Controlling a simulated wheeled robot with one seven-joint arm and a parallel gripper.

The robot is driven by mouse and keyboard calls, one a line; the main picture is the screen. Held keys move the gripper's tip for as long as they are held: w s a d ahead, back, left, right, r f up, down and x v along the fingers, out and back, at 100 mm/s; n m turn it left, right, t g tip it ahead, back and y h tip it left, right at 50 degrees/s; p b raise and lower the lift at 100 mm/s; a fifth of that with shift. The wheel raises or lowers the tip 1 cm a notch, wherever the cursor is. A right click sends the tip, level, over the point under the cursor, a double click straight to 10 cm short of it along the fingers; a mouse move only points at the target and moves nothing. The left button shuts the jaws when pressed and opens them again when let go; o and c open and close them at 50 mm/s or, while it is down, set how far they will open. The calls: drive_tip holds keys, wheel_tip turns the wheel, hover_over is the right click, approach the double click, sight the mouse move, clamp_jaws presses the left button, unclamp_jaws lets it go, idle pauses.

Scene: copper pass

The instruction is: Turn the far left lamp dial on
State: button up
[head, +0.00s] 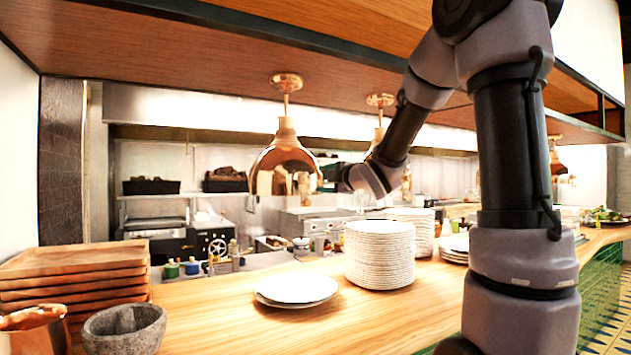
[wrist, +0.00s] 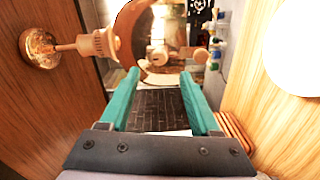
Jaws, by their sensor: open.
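The far left lamp (head: 285,165) is a shiny copper heat lamp hanging from the wooden shelf over the counter. In the wrist view the lamp (wrist: 128,32) is at the upper left, seen sideways, with its ribbed neck and its round ceiling mount (wrist: 38,48). My gripper (head: 326,178) is just right of the lamp's shade in the head view, at the height of its lower half. In the wrist view my gripper (wrist: 160,75) shows two teal fingers spread apart with nothing held between them. I cannot pick out the dial with certainty.
A second copper lamp (head: 380,101) hangs behind my arm. The counter (head: 230,320) bears a tall plate stack (head: 380,255), a low stack (head: 296,288), wooden trays (head: 75,278) and a stone bowl (head: 124,330). The wooden shelf (head: 190,45) is close above.

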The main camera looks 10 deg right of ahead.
drive_tip(key=shift+v, duration=1.6)
drive_tip(key=s+d+f+m+g+h, duration=0.2)
drive_tip(key=s+d+m+h, duration=0.1)
drive_tip(key=s+m, duration=0.4)
drive_tip(key=s+d+f+m+g+h, duration=0.1)
drive_tip(key=s+d+m+g+h, duration=0.15)
drive_tip(key=s+d+m, duration=0.4)
drive_tip(key=s+a+f+m+g+y, duration=0.1)
drive_tip(key=s+a+f+m+g, duration=0.1)
drive_tip(key=s, duration=0.5)
drive_tip(key=s+a+f+m+g+y, duration=0.1)
drive_tip(key=s+a+f+m+g, duration=0.2)
drive_tip(key=s+a+m, duration=0.3)
drive_tip(key=s+f+m, duration=0.1)
drive_tip(key=s+m, duration=0.1)
drive_tip(key=shift+s+m, duration=0.25)
drive_tip(key=shift+m, duration=0.1)
